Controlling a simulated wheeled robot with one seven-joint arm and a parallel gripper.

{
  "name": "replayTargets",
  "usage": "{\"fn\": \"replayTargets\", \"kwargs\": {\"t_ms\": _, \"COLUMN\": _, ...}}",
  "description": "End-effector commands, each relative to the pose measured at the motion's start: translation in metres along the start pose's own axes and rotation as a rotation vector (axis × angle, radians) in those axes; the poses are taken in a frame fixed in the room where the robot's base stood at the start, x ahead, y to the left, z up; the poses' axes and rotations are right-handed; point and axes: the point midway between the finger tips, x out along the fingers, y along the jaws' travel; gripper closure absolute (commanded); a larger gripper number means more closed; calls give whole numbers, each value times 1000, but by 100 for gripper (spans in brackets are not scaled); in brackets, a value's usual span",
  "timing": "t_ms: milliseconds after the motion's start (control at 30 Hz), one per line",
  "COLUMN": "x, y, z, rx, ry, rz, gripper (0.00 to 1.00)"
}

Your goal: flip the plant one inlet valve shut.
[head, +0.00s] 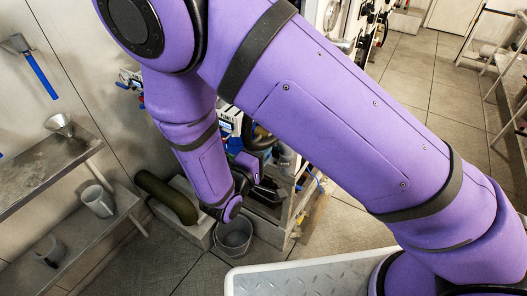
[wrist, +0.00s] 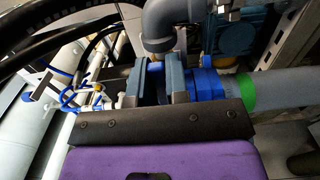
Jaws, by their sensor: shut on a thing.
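In the wrist view, a blue valve body (wrist: 206,82) with a green ring (wrist: 246,86) sits on a grey pipe, just right of my gripper (wrist: 156,72). My gripper's two grey-blue fingers are close together, shut on a valve handle that is mostly hidden between them. In the head view my purple arm reaches down to the low equipment and covers most of the valve and my gripper.
A grey pipe elbow (wrist: 170,25) rises close above the fingers. Black hoses and white pipes lie at left. Wall shelves (head: 40,170) are at left.

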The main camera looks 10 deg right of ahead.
Motion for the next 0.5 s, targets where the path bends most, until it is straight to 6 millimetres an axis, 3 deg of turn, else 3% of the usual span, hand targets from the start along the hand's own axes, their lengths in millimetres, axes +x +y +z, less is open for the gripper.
{"fn": "replayTargets", "kwargs": {"t_ms": 267, "x": 0, "y": 3, "z": 0, "rx": -74, "ry": 0, "rz": -1, "gripper": 100}}
{"fn": "replayTargets", "kwargs": {"t_ms": 500, "x": 0, "y": 10, "z": -1, "rx": -250, "ry": 1, "rz": -1, "gripper": 100}}
